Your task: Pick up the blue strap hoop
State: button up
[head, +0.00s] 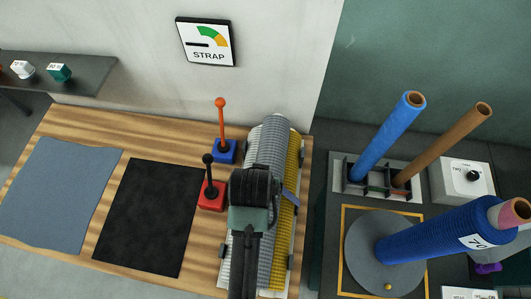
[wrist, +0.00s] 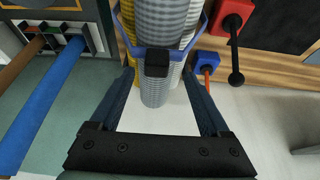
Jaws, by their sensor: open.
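The blue strap hoop (wrist: 203,32) runs around a bundle of netting rolls (wrist: 165,18) in the wrist view, with a black block (wrist: 157,62) at its near side. In the head view a short piece of the hoop (head: 291,198) shows on the right of the bundle (head: 268,150); my arm hides the rest. My gripper (wrist: 158,78) is open, its fingers apart on either side of the black block and the end of a grey roll. I cannot tell whether a finger touches the hoop. In the head view my arm is over the bundle and the fingertips are hidden.
Left of the bundle stand a red-based black lever (head: 211,193) and a blue-based orange lever (head: 223,150). A black mat (head: 150,215) and grey-blue sheet (head: 58,195) lie on the wooden table. At right are upright blue (head: 390,137) and brown (head: 443,146) rolls and a turntable (head: 365,255).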

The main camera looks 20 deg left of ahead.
jog(key=shift+w+p+x, duration=0.15)
jog(key=shift+p+x, duration=0.1)
jog(key=shift+x, duration=1)
jog(key=shift+w+p+x, duration=0.1)
jog(key=shift+p+x, duration=0.15)
jog(key=shift+x, duration=1)
jog(key=shift+d, duration=0.2)
jog(key=shift+r, duration=0.1)
jog(key=shift+c, duration=0.2)
grip_shut()
